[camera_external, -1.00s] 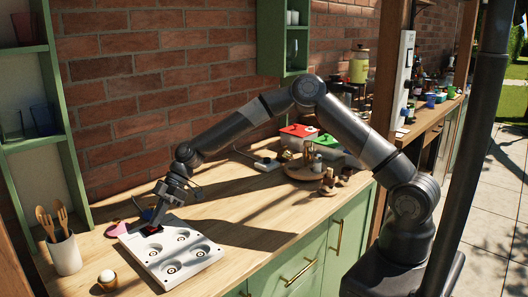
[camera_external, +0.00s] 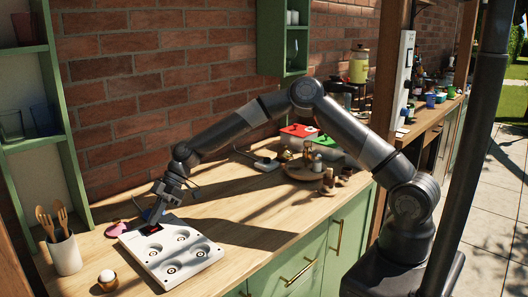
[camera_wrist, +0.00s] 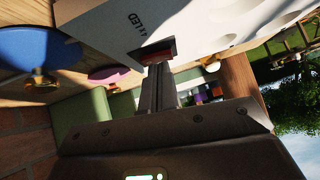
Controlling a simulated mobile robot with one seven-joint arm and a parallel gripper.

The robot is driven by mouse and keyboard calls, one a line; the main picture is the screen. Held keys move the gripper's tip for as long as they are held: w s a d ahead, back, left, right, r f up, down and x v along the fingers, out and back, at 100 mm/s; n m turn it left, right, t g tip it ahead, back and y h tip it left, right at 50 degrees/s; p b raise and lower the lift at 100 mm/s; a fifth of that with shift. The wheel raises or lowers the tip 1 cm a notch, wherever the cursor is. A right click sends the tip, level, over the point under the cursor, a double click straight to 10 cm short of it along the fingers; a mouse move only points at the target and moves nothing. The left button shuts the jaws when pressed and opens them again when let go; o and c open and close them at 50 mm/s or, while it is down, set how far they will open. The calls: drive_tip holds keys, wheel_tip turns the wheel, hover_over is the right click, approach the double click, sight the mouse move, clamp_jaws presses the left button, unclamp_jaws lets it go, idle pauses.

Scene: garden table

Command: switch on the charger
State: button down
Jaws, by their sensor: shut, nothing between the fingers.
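The charger (camera_external: 190,272) is a white slab with several round wells, lying on the wooden counter at the left. A red switch (camera_external: 150,229) in a dark recess sits near its far left corner. In the wrist view the charger (camera_wrist: 200,22) fills the top, with "LED" printed beside the red switch (camera_wrist: 158,52). My gripper (camera_external: 157,214) is shut and empty, just above and behind the switch. In the wrist view its fingertips (camera_wrist: 158,70) point at the switch, close to it; contact cannot be told. The switch's on or off position is unclear.
A wooden tray (camera_external: 302,172) with small items is farther right. The middle counter is clear.

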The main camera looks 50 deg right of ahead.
drive_tip(key=shift+w+r, duration=0.1)
drive_tip(key=shift+r, duration=0.3)
drive_tip(key=r, duration=0.2)
drive_tip(key=d+r, duration=0.1)
drive_tip(key=r, duration=0.1)
drive_tip(key=shift+w+r, duration=0.1)
drive_tip(key=shift+w, duration=0.25)
drive_tip(key=v, duration=0.8)
drive_tip(key=shift+d+r, duration=0.2)
drive_tip(key=shift+d, duration=0.05)
drive_tip(key=shift+s, duration=0.1)
drive_tip(key=shift+s+r, duration=0.1)
drive_tip(key=shift+s, duration=0.5)
